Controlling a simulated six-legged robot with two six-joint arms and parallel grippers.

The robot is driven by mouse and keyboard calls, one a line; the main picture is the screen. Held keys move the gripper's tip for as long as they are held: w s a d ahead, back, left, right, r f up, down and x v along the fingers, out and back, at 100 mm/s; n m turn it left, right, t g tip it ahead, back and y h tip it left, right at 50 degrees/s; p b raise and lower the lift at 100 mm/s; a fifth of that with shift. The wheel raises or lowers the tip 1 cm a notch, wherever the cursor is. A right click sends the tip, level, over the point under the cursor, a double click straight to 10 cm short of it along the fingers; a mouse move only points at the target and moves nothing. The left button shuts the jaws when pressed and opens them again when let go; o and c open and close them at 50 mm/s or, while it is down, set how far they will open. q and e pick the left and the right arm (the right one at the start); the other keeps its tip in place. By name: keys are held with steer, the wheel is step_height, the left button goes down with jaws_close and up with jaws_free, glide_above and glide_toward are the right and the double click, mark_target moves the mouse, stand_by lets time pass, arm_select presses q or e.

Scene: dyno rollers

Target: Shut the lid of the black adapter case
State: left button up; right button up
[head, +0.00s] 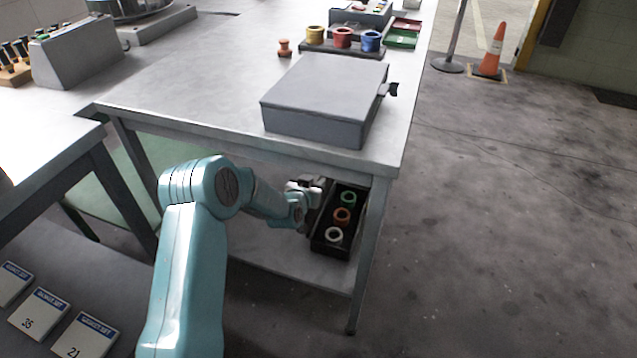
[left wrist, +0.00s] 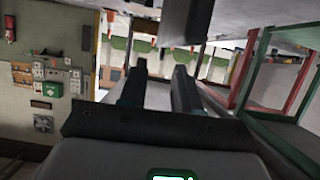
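The black adapter case (head: 318,246) stands open on the lower shelf under the table. A green, an orange and a white ring show inside it. A dark upright panel at its left side looks like the raised lid, partly hidden by my gripper. My left gripper (head: 311,190) is at that left side, close to the panel; I cannot tell whether they touch. In the left wrist view the left gripper's two fingers (left wrist: 158,92) stand apart with a visible gap between them. A dark slab (left wrist: 186,20) shows just beyond the fingertips; I cannot tell what it is. My right gripper is not in view.
A closed grey case (head: 325,90) lies on the tabletop (head: 215,85) above the shelf. A table leg (head: 367,250) stands just right of the black case. Red, yellow and blue rings stand in a rack (head: 345,47) behind. The floor at the right is clear up to an orange cone (head: 492,52).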

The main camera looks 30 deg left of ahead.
mark_target(319, 179)
arm_select(q)
steer(key=shift+b+x, duration=0.4)
steer(key=shift+x, duration=1.75)
jaws_close()
steer(key=shift+f, duration=0.1)
